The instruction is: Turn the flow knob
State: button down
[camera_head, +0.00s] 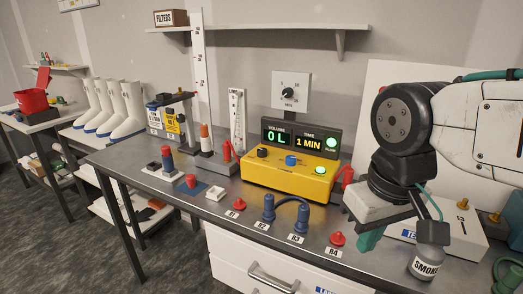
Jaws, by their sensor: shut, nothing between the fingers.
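A yellow box (282,178) stands on the bench. A black knob (262,152), a blue knob (291,160) and a lit green button (319,170) are on its top; their labels are too small to read.
A smoke bottle (426,262) stands by my gripper. A red part (345,177) stands right of the box. A wall dial (291,93) is above the display. A tall ruler (200,80) stands left.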

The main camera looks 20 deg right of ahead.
aim_at(263, 153)
jog(key=u, duration=0.6)
jog(key=k, duration=0.65)
jog(key=u, duration=0.75)
jog(key=i, duration=0.65)
jog(key=z, duration=0.55)
jog(key=i, duration=0.7)
jog(key=z, duration=0.8)
